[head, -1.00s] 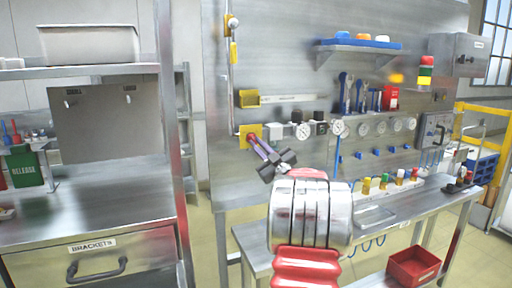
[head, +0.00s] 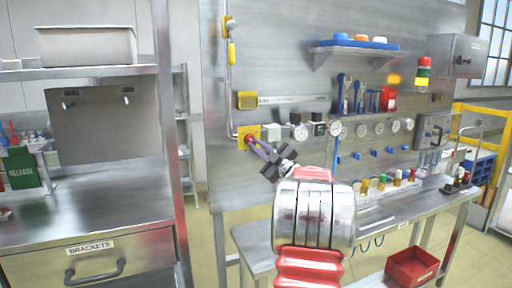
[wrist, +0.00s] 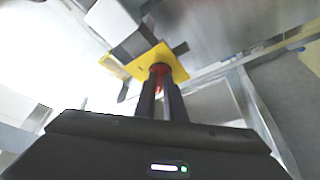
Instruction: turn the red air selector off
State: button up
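The red air selector (head: 249,139) sits on a yellow plate (head: 241,131) at the left of the metal panel. It also shows in the wrist view (wrist: 159,68), in front of the yellow plate (wrist: 178,66), which appears tilted there. My gripper (head: 254,143) reaches it from the lower right. In the wrist view my gripper's two dark fingers (wrist: 160,84) lie close together on either side of the red part, with a narrow gap between them. They appear shut on the selector. The fingertips partly hide it, so its exact setting cannot be read.
A grey block and a gauge (head: 300,131) sit just right of the selector. A vertical pipe with a yellow handle (head: 231,54) rises above. A metal bench (head: 440,198) with small colored bottles stands below the panel. A bracket drawer unit (head: 90,210) is at left.

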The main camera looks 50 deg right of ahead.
jog(key=o, duration=0.5)
jog(key=shift+w+a+r, duration=0.15)
jog(key=shift+a, duration=0.05)
jog(key=shift+c, duration=0.2)
jog(key=shift+d, duration=0.15)
jog(key=v, duration=1.4)
